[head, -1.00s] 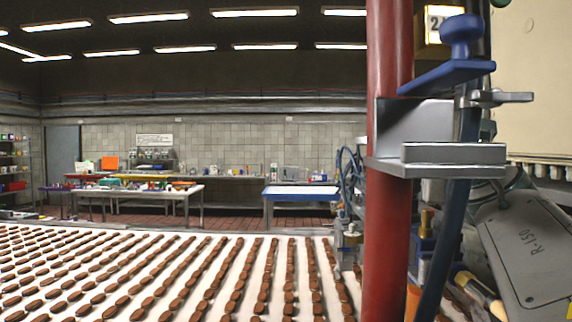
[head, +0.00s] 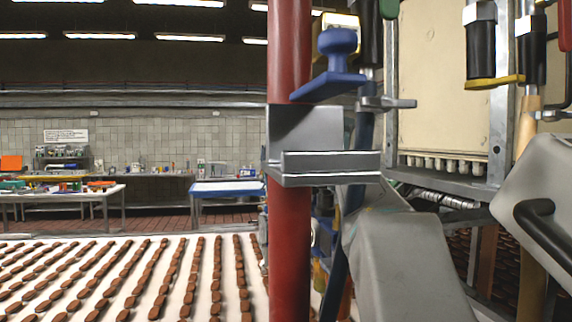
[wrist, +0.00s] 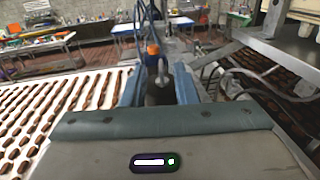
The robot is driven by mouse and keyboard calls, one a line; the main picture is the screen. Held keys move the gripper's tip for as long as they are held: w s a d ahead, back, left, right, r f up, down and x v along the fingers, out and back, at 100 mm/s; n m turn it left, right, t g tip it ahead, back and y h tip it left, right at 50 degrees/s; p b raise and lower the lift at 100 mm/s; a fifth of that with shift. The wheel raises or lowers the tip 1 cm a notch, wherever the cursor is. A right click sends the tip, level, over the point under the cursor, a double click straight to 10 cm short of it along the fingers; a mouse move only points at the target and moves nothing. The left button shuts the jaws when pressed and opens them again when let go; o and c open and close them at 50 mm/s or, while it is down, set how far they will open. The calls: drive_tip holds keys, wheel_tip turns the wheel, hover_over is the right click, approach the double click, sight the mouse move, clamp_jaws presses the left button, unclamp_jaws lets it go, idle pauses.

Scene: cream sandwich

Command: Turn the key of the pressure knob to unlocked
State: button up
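In the head view a red pole (head: 289,215) carries a blue knob on a flat blue lever (head: 338,42). Just below it, a small grey metal handle (head: 387,103) sticks out to the right; I cannot tell whether it is the key. In the wrist view the two blue fingers of my gripper (wrist: 159,84) stand apart. Between or beyond them is a dark upright part with a grey metal piece (wrist: 163,70) and an orange cap (wrist: 153,49). I see no contact between the fingers and these. In the head view my fingers do not show.
A conveyor (head: 20,300) with rows of brown biscuits lies at the left. A grey metal bracket (head: 330,162) is fixed to the pole. Hanging black-handled tools (head: 481,50) and a cream panel (head: 440,90) are at the right.

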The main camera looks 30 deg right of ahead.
drive_tip(key=shift+w+d, duration=0.25)
drive_tip(key=shift+w, duration=0.3)
clamp_jaws()
drive_tip(key=shift+a, duration=0.1)
